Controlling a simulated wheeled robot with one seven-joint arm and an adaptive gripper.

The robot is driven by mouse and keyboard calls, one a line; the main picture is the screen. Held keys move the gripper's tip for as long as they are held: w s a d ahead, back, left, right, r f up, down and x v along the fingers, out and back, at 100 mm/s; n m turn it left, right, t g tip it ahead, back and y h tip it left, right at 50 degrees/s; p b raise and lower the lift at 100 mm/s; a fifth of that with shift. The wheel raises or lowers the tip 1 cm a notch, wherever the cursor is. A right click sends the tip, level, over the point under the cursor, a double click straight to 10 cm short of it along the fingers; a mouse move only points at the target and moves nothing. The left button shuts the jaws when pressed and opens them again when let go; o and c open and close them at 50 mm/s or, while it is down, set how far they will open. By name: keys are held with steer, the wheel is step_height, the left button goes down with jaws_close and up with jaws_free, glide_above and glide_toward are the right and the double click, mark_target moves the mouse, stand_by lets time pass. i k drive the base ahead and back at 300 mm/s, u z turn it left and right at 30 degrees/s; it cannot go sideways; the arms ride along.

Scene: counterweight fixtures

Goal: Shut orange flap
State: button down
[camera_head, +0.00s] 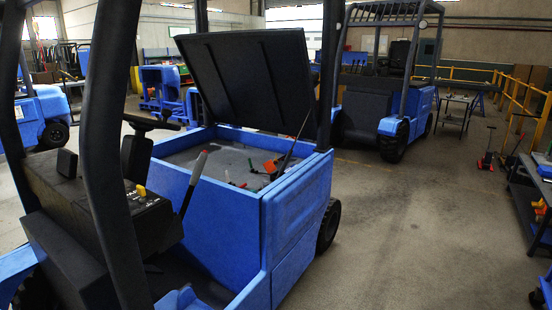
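A small orange piece (271,165), which looks like the flap, shows inside the open rear compartment of the nearest blue forklift (212,240). It stands tilted up above the grey surface in the compartment (215,160), near the right side. It is too small to tell its hinge or exactly how far open it is. The large black lid (250,80) of the compartment is raised, with a thin dark strut (293,147) beside the orange piece. My gripper is not in view.
The forklift's dark posts (101,130) and black lever (192,183) stand in the foreground. A second forklift (390,95) is parked behind. A dark workbench (530,200) stands at the right edge. The concrete floor (420,220) between them is mostly clear.

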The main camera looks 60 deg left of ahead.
mark_target(269, 167)
steer(key=i, duration=2)
steer(key=u, duration=3.25)
steer(key=i, duration=0.45)
steer(key=z, duration=0.15)
